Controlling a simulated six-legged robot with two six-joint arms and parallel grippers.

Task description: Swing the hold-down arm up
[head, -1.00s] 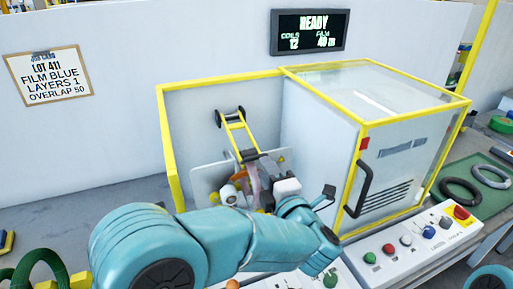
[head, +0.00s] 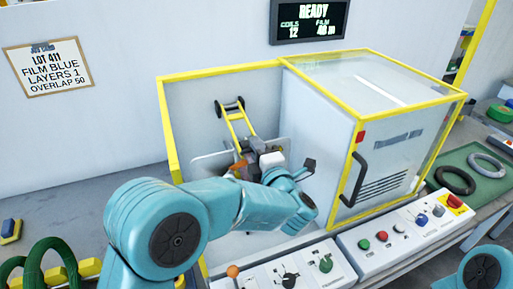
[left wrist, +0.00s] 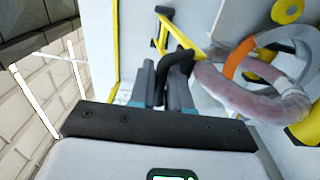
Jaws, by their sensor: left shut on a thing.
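The hold-down arm is a yellow frame (head: 235,124) with black rollers at its upper end, inside the yellow-edged machine bay in the head view. Its yellow bars (left wrist: 183,37) and black handle bar (left wrist: 177,62) show in the left wrist view. My left gripper (left wrist: 164,78) is shut on the handle bar. In the head view, my left gripper (head: 245,151) is at the lower end of the arm, partly hidden by my own wrist. A coil wrapped in pinkish film (left wrist: 250,90) is beside the handle. My right gripper is out of view.
A clear-topped cabinet (head: 375,75) with a black door handle (head: 353,180) stands right of the bay. A control panel (head: 400,228) with buttons lies in front. Dark and grey coils (head: 455,180) lie on a green mat at right. The display (head: 310,20) reads READY.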

